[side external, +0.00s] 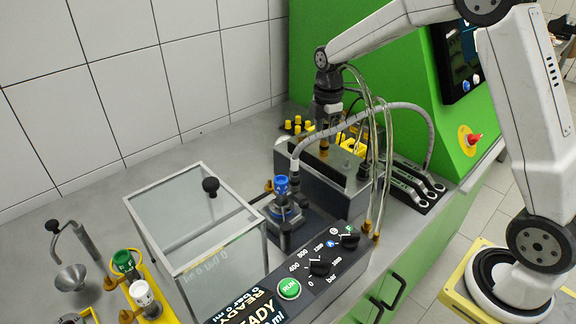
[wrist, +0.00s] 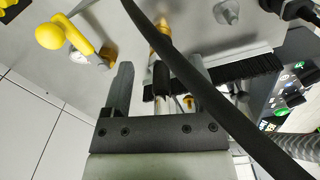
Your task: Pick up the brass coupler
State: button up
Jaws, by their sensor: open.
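My gripper (side external: 327,128) points down over the grey metal block (side external: 315,181) beside the green machine. In the wrist view my gripper (wrist: 162,88) is open, its dark fingers standing apart. A small brass piece (side external: 324,148), likely the brass coupler, shows just below the fingertips in the side view. In the wrist view a brass-coloured part (wrist: 160,40) lies beyond the fingers, partly covered by a dark hose. I cannot tell whether the fingers touch it or stand around it. Nothing is clearly held.
Clear hoses end in brass fittings (side external: 376,237) at the control panel (side external: 320,262). A grey corrugated hose (side external: 400,107) arches beside my gripper. A blue-capped valve (side external: 282,185) and clear box (side external: 195,225) stand left. Yellow parts (side external: 297,125) sit behind. A dark hose (wrist: 215,95) crosses the wrist view.

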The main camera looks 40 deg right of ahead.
aim_at(325, 134)
jog(key=shift+f, duration=1.75)
grip_shut()
